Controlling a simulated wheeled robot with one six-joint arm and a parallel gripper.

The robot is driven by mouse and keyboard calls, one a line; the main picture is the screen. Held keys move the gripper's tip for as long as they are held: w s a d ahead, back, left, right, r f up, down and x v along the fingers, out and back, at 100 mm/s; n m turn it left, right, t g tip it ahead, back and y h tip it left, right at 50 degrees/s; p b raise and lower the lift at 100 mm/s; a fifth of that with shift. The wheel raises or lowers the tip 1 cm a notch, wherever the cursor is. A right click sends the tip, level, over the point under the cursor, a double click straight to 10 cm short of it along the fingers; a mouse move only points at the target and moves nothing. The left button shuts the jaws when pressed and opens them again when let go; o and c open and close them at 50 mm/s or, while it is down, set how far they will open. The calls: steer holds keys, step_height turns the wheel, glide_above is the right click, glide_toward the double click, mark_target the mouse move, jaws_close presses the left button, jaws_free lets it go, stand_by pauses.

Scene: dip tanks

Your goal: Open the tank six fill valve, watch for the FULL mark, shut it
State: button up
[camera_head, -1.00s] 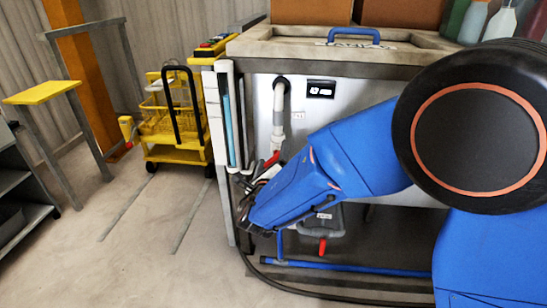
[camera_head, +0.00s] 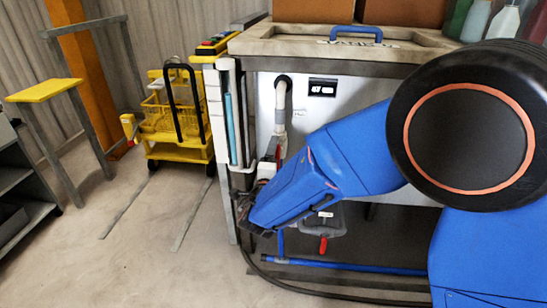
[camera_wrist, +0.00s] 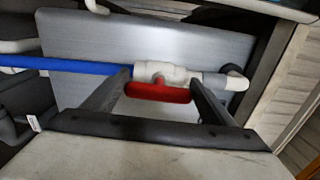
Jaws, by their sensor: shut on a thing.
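In the wrist view a red valve handle (camera_wrist: 158,92) sits between the two fingers of my gripper (camera_wrist: 160,80), which is shut on it. The handle lies roughly along the pipe, in front of a white valve body (camera_wrist: 160,72). The tank (camera_head: 358,100) has a small dark display (camera_head: 323,88) with blurred digits. A light-blue sight tube (camera_head: 229,128) stands at its left end. I cannot make out a FULL mark.
A second red handle (camera_head: 323,245) hangs under a grey box below the tank. A blue pipe (camera_head: 345,265) and a dark hose run low along the floor. A yellow cart (camera_head: 178,135) stands left, beyond clear floor. A yellow-topped stand (camera_head: 43,91) is farther left.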

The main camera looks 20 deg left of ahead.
steer(key=shift+f, duration=0.1)
stand_by(0.5)
steer(key=o, duration=1)
steer(key=shift+o, duration=0.2)
steer(key=shift+s, duration=0.1)
steer(key=v, duration=1.7)
steer(key=shift+s, duration=0.15)
